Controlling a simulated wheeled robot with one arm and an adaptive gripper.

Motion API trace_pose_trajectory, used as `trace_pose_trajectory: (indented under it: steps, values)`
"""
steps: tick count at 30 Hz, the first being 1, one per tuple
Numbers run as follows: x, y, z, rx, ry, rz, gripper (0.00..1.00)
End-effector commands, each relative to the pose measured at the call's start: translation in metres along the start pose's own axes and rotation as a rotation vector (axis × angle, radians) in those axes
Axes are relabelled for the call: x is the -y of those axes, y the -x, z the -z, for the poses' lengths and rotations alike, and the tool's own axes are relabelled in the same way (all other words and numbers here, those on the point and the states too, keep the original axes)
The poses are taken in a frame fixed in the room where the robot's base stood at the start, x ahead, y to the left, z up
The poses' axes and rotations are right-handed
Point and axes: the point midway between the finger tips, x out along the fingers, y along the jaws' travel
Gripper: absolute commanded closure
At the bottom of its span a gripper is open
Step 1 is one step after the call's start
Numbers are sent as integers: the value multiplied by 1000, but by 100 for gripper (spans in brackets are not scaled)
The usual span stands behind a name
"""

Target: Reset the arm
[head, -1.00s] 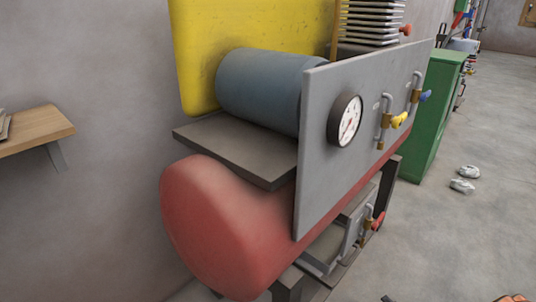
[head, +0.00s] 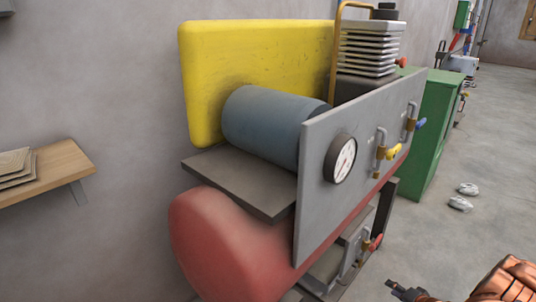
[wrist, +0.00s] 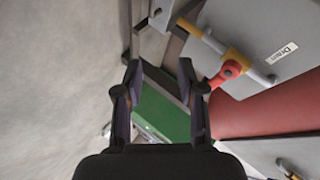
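My gripper (wrist: 160,72) is open, with two dark fingers spread apart and nothing between them in the wrist view. It also shows small at the bottom right of the head view (head: 408,291), beside my orange arm. The gripper is apart from the red-handled valve (wrist: 228,72), which lies just right of the right finger in the wrist view. That valve (head: 371,244) is low under the grey panel in the head view.
A compressor with a red tank (head: 225,240), blue motor (head: 265,120) and grey gauge panel (head: 310,190) fills the middle. A green cabinet (head: 430,130) stands behind it. A wooden shelf (head: 60,175) is at left. Floor at right is mostly clear, with two pale crumpled objects (head: 460,203).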

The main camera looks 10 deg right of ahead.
Motion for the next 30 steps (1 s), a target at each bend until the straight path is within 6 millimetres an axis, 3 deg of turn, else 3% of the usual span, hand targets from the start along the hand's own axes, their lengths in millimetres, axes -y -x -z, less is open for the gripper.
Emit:
trace_pose_trajectory:
  steps: [1,15,24,30]
  values:
    - [24,6,16,-1,39,-28,61]
    - [155,50,90,30,315,-332,61]
    - [246,102,108,84,444,-503,61]
    - [305,146,107,139,512,-604,61]
